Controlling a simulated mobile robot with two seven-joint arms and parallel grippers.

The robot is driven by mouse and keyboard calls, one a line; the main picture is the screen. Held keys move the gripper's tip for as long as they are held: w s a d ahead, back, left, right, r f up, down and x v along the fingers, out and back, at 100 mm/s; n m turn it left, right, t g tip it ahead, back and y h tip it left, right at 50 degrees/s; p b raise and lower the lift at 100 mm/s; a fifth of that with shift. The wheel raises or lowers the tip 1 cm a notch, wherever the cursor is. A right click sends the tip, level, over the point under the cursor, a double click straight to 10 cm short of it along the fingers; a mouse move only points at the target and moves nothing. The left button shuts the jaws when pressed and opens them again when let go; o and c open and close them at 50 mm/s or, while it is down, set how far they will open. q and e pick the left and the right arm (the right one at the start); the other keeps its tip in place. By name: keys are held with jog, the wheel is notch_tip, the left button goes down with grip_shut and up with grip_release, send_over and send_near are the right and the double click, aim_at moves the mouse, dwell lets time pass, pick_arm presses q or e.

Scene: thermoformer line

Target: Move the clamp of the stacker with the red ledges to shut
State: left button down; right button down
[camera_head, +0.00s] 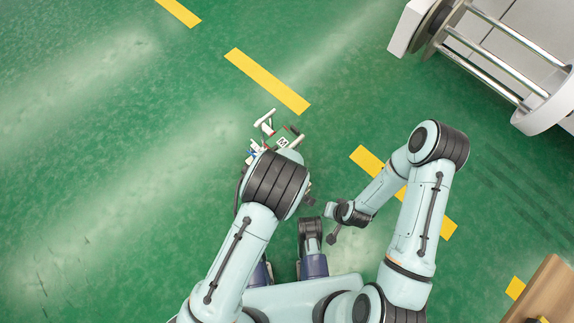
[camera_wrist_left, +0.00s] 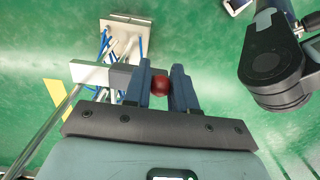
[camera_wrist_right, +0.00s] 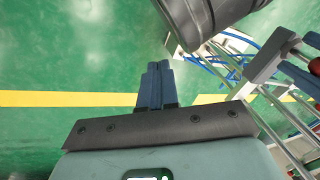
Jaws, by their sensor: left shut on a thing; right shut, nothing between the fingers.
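My left gripper (camera_wrist_left: 162,88) is shut on a round dark red knob (camera_wrist_left: 160,86), held between its two blue fingers. Just beyond it in the left wrist view is a frame with a pale plate (camera_wrist_left: 124,22), metal rods and blue hoses; a grey block (camera_wrist_left: 90,73) lies left of the fingers. Whether the knob joins this frame is hidden. In the head view my left arm covers most of this equipment (camera_head: 268,121), of which white and red pieces show; I cannot make out ledges. My right gripper (camera_wrist_right: 154,70) is shut and empty above the floor. The red knob (camera_wrist_right: 316,66) also shows at the right wrist view's right edge.
A pale machine with metal rails (camera_head: 490,62) stands at the upper right of the head view. A wooden surface (camera_head: 548,292) is at the lower right. The green floor with yellow stripes (camera_head: 266,80) is clear on the left.

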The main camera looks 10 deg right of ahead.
pick_arm(q)
jog(key=shift+w+a+r+g+h, duration=0.3)
jog(key=shift+w+g+h, duration=0.1)
jog(key=shift+g+h, duration=0.25)
jog(key=shift+w+a+r+g+h+b, duration=0.1)
jog(key=shift+w+a+g+h+b, duration=0.1)
jog(key=shift+w+g+h+b, duration=0.25)
jog(key=shift+a+r+g, duration=0.1)
jog(key=shift+r+g, duration=0.1)
jog(key=shift+g, duration=0.3)
pick_arm(e)
jog(key=shift+s+d+f+g, duration=0.1)
jog(key=shift+s+f+g, duration=0.2)
jog(key=shift+s+f, duration=0.5)
pick_arm(q)
jog(key=shift+s, duration=0.1)
